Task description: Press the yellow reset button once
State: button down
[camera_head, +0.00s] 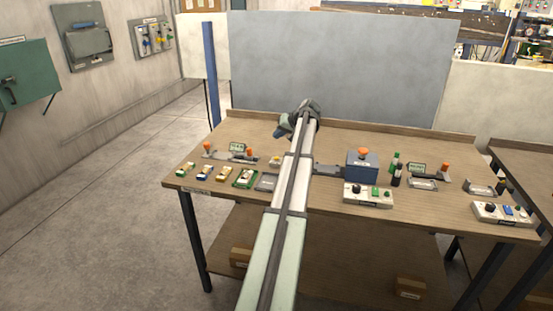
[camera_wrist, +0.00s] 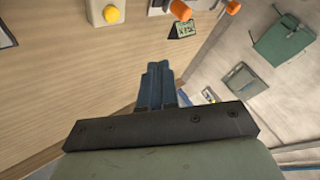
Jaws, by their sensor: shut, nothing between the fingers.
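The yellow reset button (camera_wrist: 111,13) shows at the top of the wrist view, a round yellow cap on a light box. In the head view the small yellow button (camera_head: 276,160) sits on the workbench just left of my arm, which hides part of its surroundings. My gripper (camera_wrist: 158,66) has its blue fingers together and empty. In the wrist view the fingertips are below and to the right of the button, apart from it. In the head view my gripper (camera_head: 278,134) is above the rear of the bench, farther back than the button.
An orange-knobbed device (camera_wrist: 180,10) and a small green-lettered sign (camera_wrist: 182,29) stand right of the button in the wrist view. In the head view, a blue box with an orange knob (camera_head: 362,165) and a control box (camera_head: 368,196) are right of my arm. A grey panel (camera_head: 340,70) rises behind.

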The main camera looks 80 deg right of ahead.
aim_at(278, 159)
jog(key=shift+f, duration=3.7)
jog(key=shift+f, duration=0.9)
jog(key=shift+r, duration=0.9)
jog(key=shift+r, duration=2.5)
